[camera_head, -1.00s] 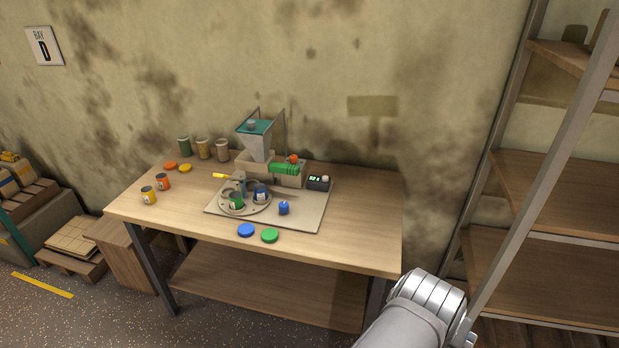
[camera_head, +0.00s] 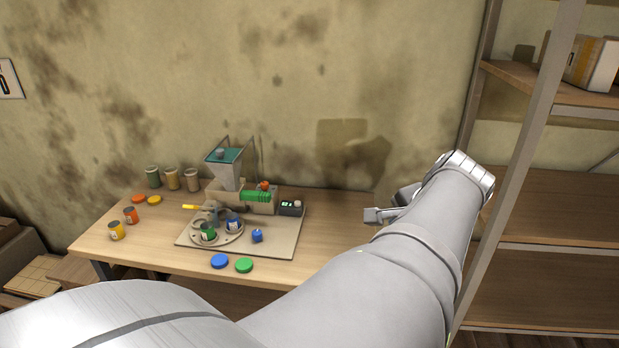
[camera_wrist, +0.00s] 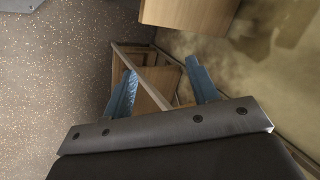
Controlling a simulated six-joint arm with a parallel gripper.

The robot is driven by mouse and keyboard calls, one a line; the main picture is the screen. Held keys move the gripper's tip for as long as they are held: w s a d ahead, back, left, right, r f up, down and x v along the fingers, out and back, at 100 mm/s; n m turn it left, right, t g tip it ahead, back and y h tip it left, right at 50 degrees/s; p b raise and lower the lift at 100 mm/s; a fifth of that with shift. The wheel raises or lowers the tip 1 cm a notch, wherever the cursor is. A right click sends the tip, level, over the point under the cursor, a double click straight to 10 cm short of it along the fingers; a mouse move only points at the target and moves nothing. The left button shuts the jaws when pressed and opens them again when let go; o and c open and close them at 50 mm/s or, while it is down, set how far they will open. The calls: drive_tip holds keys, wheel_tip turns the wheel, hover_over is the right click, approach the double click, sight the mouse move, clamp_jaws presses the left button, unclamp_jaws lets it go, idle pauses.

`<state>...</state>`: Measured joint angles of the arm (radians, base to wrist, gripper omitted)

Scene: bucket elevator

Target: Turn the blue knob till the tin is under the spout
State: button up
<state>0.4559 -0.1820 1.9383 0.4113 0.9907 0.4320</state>
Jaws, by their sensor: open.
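The blue knob (camera_head: 257,236) stands on the pale base board (camera_head: 283,247), right of a round grey turntable (camera_head: 228,241). A green tin (camera_head: 208,233) and a blue tin (camera_head: 234,226) sit on the turntable. A grey hopper (camera_head: 226,174) rises behind it; the spout is too small to make out clearly. My gripper (camera_head: 373,215) is near the table's right end, well to the right of the knob and apart from it. In the wrist view, my gripper (camera_wrist: 163,85) has its two blue fingers spread with nothing between them.
Blue (camera_head: 219,261) and green (camera_head: 244,265) lids lie at the table's front. Orange and yellow tins stand at the left, with several jars behind. A shelf rack (camera_head: 540,200) stands at the right, close to my arm. The table (camera_head: 335,222) is clear right of the board.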

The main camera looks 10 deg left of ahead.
drive_tip(key=w+a+m+g+y, duration=0.15)
drive_tip(key=w+a, duration=0.35)
drive_tip(key=w, duration=0.8)
drive_tip(key=m+g+y, duration=0.2)
drive_tip(key=m+g, duration=0.3)
hover_over(257, 232)
drive_tip(key=d, duration=0.7)
wheel_tip(257, 232, down, 16)
drive_tip(key=r, duration=0.1)
drive_tip(key=shift+n+t+h, duration=0.25)
drive_tip(key=x, duration=1.7)
drive_tip(key=shift+f, duration=0.25)
drive_tip(key=c, duration=1)
